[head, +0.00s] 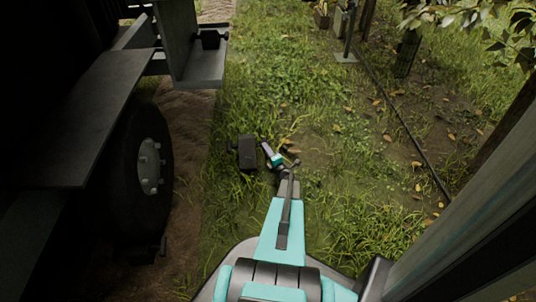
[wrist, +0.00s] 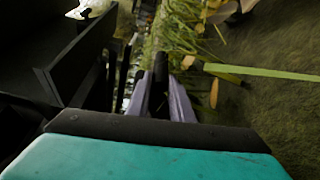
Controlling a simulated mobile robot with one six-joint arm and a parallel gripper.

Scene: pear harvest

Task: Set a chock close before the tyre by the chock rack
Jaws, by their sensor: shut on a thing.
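The tyre (head: 128,180) is large and black with a grey hub, at the left of the head view. The grey chock rack (head: 205,72) hangs off the vehicle beyond the tyre, with a small dark block (head: 211,40) on it. My gripper (head: 279,160) is over the grass, right of the tyre and well apart from it. In the wrist view its fingers (wrist: 162,95) are closed around a thin dark part. A black chock (head: 247,153) is beside the gripper; a dark body, likely this chock (wrist: 75,65), shows left of the fingers. The exact grip is hard to see.
Another dark block (head: 147,250) lies at the near foot of the tyre, in shadow. A bare dirt track (head: 190,135) runs beside the tyre. Grass lies right of it. A black hose (head: 400,120) and a post (head: 480,180) are at the right.

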